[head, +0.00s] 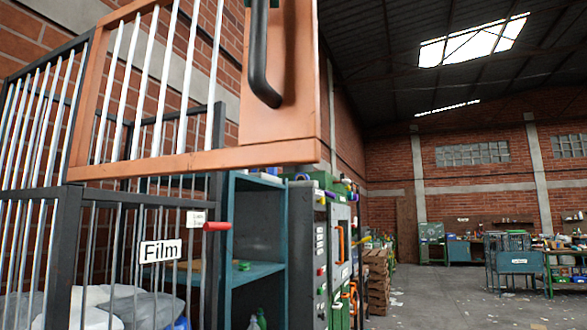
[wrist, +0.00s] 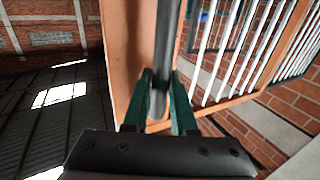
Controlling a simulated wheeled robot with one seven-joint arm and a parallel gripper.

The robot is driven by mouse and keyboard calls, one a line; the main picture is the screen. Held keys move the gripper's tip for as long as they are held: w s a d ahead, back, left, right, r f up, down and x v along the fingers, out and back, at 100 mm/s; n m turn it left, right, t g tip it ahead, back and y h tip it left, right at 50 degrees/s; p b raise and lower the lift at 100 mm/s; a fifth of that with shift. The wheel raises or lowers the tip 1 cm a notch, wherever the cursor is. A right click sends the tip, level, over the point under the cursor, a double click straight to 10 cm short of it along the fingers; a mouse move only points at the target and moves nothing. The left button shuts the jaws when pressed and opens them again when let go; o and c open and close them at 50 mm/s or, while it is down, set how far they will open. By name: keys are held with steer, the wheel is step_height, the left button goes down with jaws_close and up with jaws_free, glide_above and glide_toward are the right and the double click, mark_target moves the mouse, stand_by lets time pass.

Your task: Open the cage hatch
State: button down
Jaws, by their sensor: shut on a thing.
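The cage hatch is an orange frame with white bars (head: 200,163) in the upper left of the head view. Its left end meets the dark cage (head: 75,250); its right end reaches past the cage's front post, towards me, so it stands swung outward. A dark bar handle (head: 262,60) is on its wide orange end panel. In the wrist view my gripper (wrist: 159,85) has its green fingers on either side of the handle (wrist: 165,45), shut on it. The hatch frame also shows there (wrist: 235,102). The handle's top is cut off in the head view.
The cage's lower front bears a "Film" label (head: 160,250) and a red peg (head: 217,226). Pale bags (head: 120,305) lie inside. A blue shelf (head: 255,190) and grey-green cabinet (head: 335,240) stand behind. Open floor (head: 430,300) lies to the right, with workbenches beyond.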

steer(key=shift+s+a, duration=0.15)
steer(key=shift+s, duration=0.1)
steer(key=c, duration=0.7)
jaws_free()
steer(key=shift+c, duration=0.2)
steer(key=s, duration=1)
steer(key=shift+s+d, duration=0.35)
steer(key=shift+d, duration=0.05)
